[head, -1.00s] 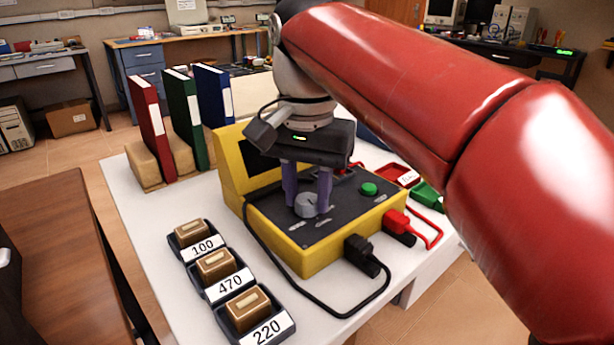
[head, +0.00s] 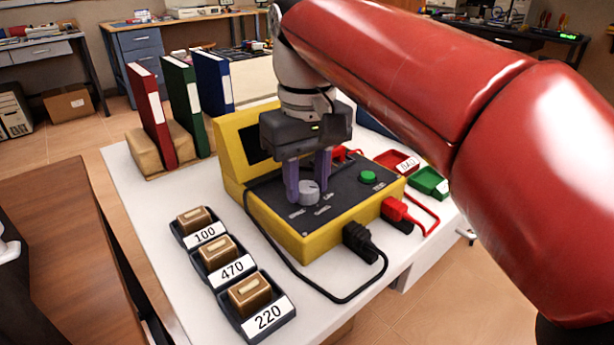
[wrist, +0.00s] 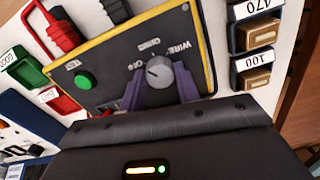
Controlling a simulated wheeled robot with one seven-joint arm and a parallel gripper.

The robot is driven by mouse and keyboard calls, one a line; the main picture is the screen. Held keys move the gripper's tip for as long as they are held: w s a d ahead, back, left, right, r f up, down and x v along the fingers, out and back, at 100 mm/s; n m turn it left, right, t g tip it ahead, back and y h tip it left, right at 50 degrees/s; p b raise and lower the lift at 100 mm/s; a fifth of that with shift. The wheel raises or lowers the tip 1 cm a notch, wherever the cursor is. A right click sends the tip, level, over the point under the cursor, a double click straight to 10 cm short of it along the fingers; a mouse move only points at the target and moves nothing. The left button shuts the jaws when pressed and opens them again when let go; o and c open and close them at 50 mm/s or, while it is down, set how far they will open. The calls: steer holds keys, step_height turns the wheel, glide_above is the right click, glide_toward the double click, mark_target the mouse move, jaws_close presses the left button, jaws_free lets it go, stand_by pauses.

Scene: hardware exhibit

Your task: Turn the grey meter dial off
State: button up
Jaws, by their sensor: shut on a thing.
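The grey dial (head: 309,194) sits on the dark sloping face of the yellow meter (head: 307,247), near its front left corner. In the wrist view the dial (wrist: 174,74) is a round knob with labels around it, among them WIRE and one that seems to read OFF. A pointer mark on the knob's left side appears to face the OFF label; it is too small to be sure. My gripper (head: 308,184) reaches down from above, and its two purple fingers are shut on the dial from both sides. The fingers (wrist: 160,90) hide part of the knob's near side.
A green button (head: 368,177) is on the meter's face. Black and red plugs (head: 396,209) with cables stick out of its front side. Trays marked 100, 470 and 220 (head: 268,317) stand at the front left, binders (head: 186,105) at the back left. Red and green trays (head: 430,181) are at the right.

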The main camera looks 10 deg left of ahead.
mark_target(306, 186)
steer(key=shift+n, duration=0.9)
steer(key=o, duration=1)
steer(key=shift+r, duration=3.95)
